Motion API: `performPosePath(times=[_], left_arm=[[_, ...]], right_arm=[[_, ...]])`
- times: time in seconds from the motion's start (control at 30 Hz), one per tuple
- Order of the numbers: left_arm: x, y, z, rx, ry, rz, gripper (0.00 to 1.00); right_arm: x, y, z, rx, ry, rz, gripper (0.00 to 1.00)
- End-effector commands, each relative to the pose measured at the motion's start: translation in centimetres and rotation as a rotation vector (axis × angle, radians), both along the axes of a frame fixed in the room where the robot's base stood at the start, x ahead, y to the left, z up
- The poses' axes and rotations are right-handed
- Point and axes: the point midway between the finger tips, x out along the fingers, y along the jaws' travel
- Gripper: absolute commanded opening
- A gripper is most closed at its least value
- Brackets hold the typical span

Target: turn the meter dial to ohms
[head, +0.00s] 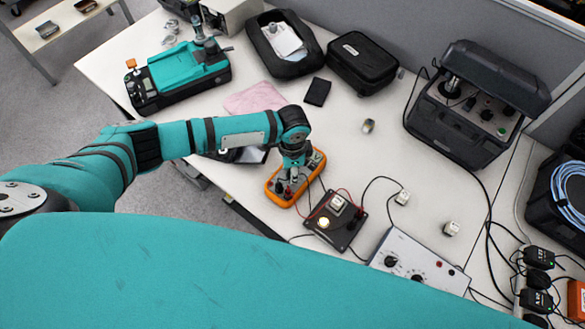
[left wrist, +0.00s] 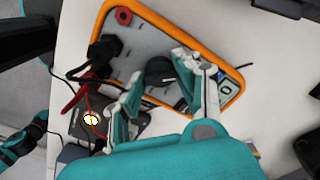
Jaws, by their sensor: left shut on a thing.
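The meter has an orange rim (head: 274,191) and a grey face, and lies on the table in front of me. In the left wrist view its orange rim (left wrist: 185,32) frames a black round dial (left wrist: 160,71). Part of the display (left wrist: 226,88) shows at the right, behind a finger. My left gripper (head: 290,172) reaches down over the meter. In the left wrist view its two fingertips (left wrist: 155,84) are on either side of the dial, shut on it. The finger pads hide part of the dial, and I cannot read its setting. My right gripper is not in view.
Red and black leads (left wrist: 72,98) plug into the meter's end. A dark board with a lit lamp (head: 324,223) stands beside it, and a white control box (head: 418,262) lies further right. A pink cloth (head: 255,98) and black cases (head: 362,62) lie behind.

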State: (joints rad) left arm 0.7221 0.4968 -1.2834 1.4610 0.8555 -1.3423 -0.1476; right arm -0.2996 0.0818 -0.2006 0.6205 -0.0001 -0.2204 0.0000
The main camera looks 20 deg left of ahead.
Motion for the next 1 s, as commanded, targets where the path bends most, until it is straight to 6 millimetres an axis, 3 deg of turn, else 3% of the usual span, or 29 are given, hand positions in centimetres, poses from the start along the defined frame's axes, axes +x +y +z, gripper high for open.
performPosePath(times=[0.07,0.1,0.27,0.53,0.67,1.0], left_arm=[[0.1,-0.1,0.1,-0.002,-0.001,0.0,0.01],[0.1,-0.1,0.1,-0.003,-0.001,0.0,0.36],[0.0,-0.1,0.1,-0.002,-0.001,0.0,0.56],[0.0,0.0,0.1,-0.001,0.0,0.001,0.56],[0.1,0.0,1.1,-0.001,-0.002,0.001,0.56],[0.1,-0.1,8.0,-0.003,-0.004,-0.001,0.56]], right_arm=[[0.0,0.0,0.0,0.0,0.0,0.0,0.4],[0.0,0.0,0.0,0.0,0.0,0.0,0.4],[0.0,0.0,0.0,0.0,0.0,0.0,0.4],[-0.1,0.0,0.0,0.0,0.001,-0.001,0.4],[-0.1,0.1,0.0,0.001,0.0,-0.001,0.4],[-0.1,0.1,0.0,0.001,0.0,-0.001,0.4]])
